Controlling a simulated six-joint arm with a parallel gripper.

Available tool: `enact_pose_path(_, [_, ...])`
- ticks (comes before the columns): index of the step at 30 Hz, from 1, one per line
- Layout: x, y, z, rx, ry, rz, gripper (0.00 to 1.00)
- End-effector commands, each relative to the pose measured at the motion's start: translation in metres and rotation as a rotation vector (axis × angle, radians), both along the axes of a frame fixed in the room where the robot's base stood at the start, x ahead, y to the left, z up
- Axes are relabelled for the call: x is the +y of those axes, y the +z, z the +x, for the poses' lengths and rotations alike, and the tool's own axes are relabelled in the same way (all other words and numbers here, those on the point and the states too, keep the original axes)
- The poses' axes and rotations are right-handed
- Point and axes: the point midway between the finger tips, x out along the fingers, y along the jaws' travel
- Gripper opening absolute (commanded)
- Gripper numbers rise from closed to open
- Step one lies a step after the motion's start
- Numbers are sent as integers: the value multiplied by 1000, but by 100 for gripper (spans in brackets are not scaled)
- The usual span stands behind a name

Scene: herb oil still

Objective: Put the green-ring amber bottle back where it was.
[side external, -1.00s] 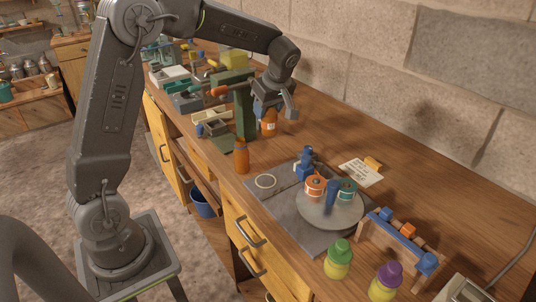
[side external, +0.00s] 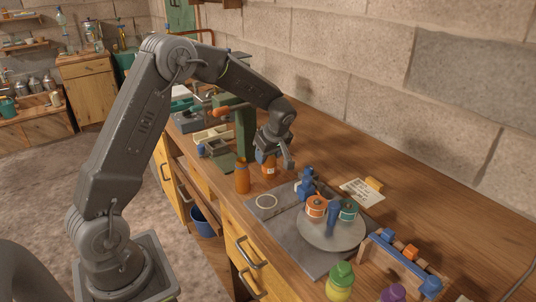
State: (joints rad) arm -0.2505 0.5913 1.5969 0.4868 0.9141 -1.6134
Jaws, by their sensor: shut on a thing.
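My gripper (side external: 277,158) points down over the bench and is shut on an amber bottle (side external: 268,168) with a small white label. The bottle is upright, and the gripper covers its top. I cannot make out a green ring on it, nor whether its base touches the bench. A second amber bottle (side external: 242,176) stands upright on the bench just left of it, near the front edge. A pale ring mark (side external: 266,201) lies empty on the grey mat (side external: 290,246), nearer the camera than both bottles.
A round plate (side external: 330,241) on the mat holds an orange and a teal spool-like piece. A blue device (side external: 306,184) stands behind them. A green press-like stand (side external: 245,132) rises behind the bottles. A paper card (side external: 362,191) lies right. A green-capped bottle (side external: 340,282) stands in front.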

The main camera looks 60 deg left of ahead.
Motion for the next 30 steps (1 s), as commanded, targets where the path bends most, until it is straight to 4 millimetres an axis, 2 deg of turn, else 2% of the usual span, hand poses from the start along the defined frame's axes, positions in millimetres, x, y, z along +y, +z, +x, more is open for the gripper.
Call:
enact_pose_path(10, [0, -3, 0, -1, 0, 0, 16])
enact_pose_path(11, [0, -3, 0, -1, 0, 0, 48])
enact_pose_path(18, [0, -2, 0, -1, 0, 0, 71])
enact_pose_path(26, [0, -1, 0, -1, 1, 0, 72])
enact_pose_path(30, [-4, 10, 1, -4, -1, 1, 72])
